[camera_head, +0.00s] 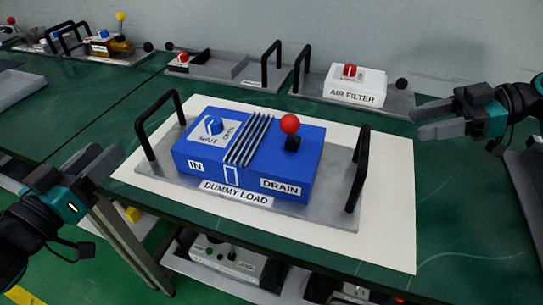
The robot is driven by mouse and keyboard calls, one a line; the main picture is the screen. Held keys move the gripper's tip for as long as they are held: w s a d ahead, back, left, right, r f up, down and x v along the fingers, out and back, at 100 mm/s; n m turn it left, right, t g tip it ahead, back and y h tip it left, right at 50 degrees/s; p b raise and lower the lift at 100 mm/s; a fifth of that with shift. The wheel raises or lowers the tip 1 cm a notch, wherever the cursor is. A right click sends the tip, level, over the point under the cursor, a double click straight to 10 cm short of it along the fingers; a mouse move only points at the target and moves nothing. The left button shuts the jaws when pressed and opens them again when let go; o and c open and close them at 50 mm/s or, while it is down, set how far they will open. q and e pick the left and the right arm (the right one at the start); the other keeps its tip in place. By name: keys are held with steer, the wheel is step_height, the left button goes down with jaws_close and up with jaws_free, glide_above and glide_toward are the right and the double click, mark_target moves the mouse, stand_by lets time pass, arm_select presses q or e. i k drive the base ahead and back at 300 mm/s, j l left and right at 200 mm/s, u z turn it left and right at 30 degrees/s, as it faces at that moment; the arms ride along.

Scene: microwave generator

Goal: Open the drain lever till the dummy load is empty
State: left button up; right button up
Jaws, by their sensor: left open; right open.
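The blue dummy load (215,161) sits on a grey plate with a black handle at each end. Its drain lever (290,125) has a red ball and a black base, on top above the DRAIN label (283,187). A blue knob (214,126) marked SHUT and OPEN is at its left, above the IN label. A narrow white-outlined strip (232,176) is on the front; its level is too small to tell. My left gripper (108,158) is open and empty, left of the plate. My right gripper (424,120) is open and empty, right of the load, apart from the lever.
The plate rests on a white sheet (385,235) on the green table (470,220). Black handles (362,170) and (150,125) rise at the plate's ends. The air filter (355,85) unit and another grey tray (215,65) stand behind. A lower shelf holds more units.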

mark_target(290, 124)
steer(key=k+j, duration=0.2)
steer(key=k, duration=0.3)
steer(key=k+j, duration=0.2)
steer(key=k, duration=0.25)
steer(key=k+j, duration=0.15)
steer(key=k, duration=0.35)
